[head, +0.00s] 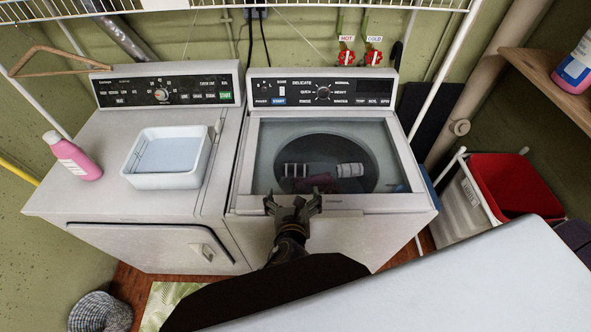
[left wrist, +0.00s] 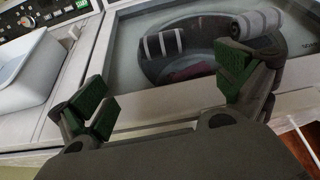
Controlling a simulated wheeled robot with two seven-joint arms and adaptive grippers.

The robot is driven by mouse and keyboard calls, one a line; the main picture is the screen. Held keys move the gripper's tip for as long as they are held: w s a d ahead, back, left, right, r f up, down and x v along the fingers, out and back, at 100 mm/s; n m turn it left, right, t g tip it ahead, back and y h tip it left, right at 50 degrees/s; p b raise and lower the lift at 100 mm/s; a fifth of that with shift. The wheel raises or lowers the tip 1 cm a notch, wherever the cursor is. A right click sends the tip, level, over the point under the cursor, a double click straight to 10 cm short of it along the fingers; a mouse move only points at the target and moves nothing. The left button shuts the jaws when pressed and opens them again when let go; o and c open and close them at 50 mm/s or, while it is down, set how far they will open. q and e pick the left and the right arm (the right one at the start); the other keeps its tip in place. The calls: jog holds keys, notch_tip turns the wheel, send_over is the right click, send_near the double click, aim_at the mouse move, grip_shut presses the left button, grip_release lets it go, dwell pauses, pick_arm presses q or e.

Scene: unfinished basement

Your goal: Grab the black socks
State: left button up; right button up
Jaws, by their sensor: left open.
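The washer (head: 410,200) has a drum under a glass-like top; I cannot tell whether a clear lid covers it. Inside lies a rolled dark sock bundle with white bands (head: 295,170), also in the left wrist view (left wrist: 163,43). To its right is a paler striped roll (head: 350,170), also in the wrist view (left wrist: 258,22). A pink cloth (head: 322,181) lies between and below them. No plain black socks stand out clearly. My left gripper (head: 293,203) is open and empty at the washer's front edge, just nearer to me than the rolls. My right gripper is not in view.
A dryer (head: 110,205) stands left, with a white tub (head: 200,165) and a pink bottle (head: 72,158) on top. A red-lined basket (head: 515,185) is at right. A wire shelf (head: 330,3) hangs above, and a wooden shelf (head: 545,75) is at upper right.

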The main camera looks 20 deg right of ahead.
aim_at(295, 172)
pick_arm(q)
jog(key=shift+s+d+r+m, duration=0.1)
jog(key=shift+s+d+m, duration=0.05)
jog(key=shift+d+m, duration=0.3)
jog(key=shift+x, duration=4.35)
jog(key=shift+r, duration=0.2)
jog(key=shift+r+x, duration=0.15)
jog(key=shift+x, duration=0.65)
jog(key=shift+r+x, duration=0.2)
jog(key=shift+x, duration=0.6)
jog(key=shift+w+f+b, duration=0.25)
jog(key=shift+w+b, duration=0.2)
jog(key=shift+b, duration=0.15)
jog(key=shift+w+d+f+b, duration=0.2)
jog(key=shift+w+b, duration=0.4)
jog(key=shift+b, duration=0.1)
